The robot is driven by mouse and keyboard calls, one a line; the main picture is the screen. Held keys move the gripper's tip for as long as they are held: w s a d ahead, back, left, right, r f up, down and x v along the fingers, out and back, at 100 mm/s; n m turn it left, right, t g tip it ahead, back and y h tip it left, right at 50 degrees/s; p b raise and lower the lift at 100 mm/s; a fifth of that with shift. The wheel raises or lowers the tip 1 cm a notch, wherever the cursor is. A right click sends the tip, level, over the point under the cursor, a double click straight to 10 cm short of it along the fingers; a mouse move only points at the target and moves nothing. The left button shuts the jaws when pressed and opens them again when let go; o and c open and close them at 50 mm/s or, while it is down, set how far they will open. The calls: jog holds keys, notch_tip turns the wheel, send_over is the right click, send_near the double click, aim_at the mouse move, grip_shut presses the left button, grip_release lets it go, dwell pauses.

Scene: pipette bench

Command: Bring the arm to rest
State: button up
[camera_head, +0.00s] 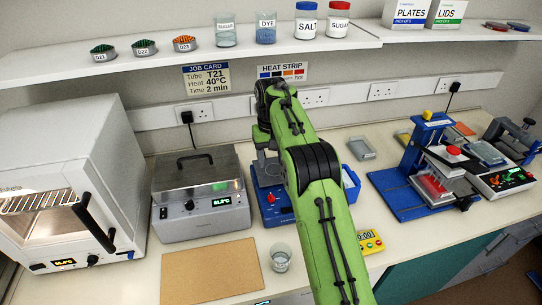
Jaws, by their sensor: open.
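My green arm reaches up from the bottom edge, right of centre, bends at a dark joint, and turns down at its far end near the back wall.
A cork mat (212,272) and a glass beaker (280,257) lie in front. A blue press (430,145) stands right. The shelf (150,48) overhangs the back.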

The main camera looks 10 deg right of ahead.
jog(key=s+r+t, duration=0.3)
jog(key=s+r, duration=1.1)
jog(key=s+f+t, duration=0.1)
jog(key=s+f, duration=0.1)
jog(key=s, duration=1)
jog(key=s+f+t, duration=0.1)
jog(key=s+f, duration=0.2)
jog(key=s, duration=0.8)
jog(key=shift+s+f+t+b, duration=0.15)
jog(key=shift+s+t+b, duration=0.15)
jog(key=shift+s+b, duration=0.1)
jog(key=shift+w, duration=0.1)
jog(key=shift+c, duration=0.4)
